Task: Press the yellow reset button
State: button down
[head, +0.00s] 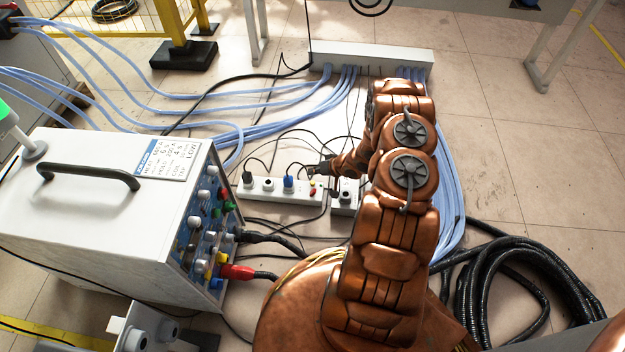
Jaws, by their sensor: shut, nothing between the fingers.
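The white induction heater box (95,215) stands at the left, with a blue control panel on its right side. A small yellow part (221,257) shows low on that panel among knobs and plugs. Its lettering is too small to read, so I cannot tell whether it is the reset button. My gripper (314,168) is small and dark at the end of my copper-coloured arm. It is shut and empty, right of the panel and apart from it, and appears close to a white power strip (258,194). A red and yellow part (312,188) shows near the strip's right end.
Black plugs and a blue plug (288,184) sit in the strip. A red connector (237,272) with a black cable sticks out of the panel. Blue hoses (285,130) cross the floor to a white block (375,60).

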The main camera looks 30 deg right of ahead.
jog(key=shift+r+p, duration=0.6)
jog(key=shift+r, duration=0.65)
jog(key=shift+s, duration=0.1)
